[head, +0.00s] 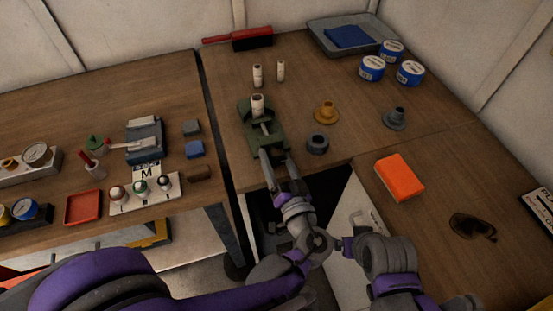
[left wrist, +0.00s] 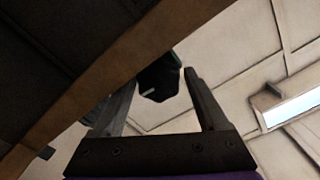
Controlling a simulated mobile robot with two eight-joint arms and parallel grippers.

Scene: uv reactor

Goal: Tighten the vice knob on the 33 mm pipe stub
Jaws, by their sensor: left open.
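The green vice (head: 249,139) stands at the table's front left edge, with a white pipe stub (head: 257,106) upright in it. Two more white stubs (head: 258,76) and (head: 281,70) stand behind it. My left gripper (head: 274,156) is open at the vice's front end, its fingers pointing toward it. In the left wrist view, a dark knob-like shape (left wrist: 158,82) shows between or just beyond the fingertips; contact cannot be told. The knob is not clear in the head view. No right gripper fingers can be made out.
A grey ring (head: 318,144), a yellow flanged part (head: 326,112) and a grey one (head: 395,119) stand right of the vice. An orange block (head: 400,178) lies near the front edge. Blue-labelled tins (head: 372,68) and a tray (head: 324,39) are at the back.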

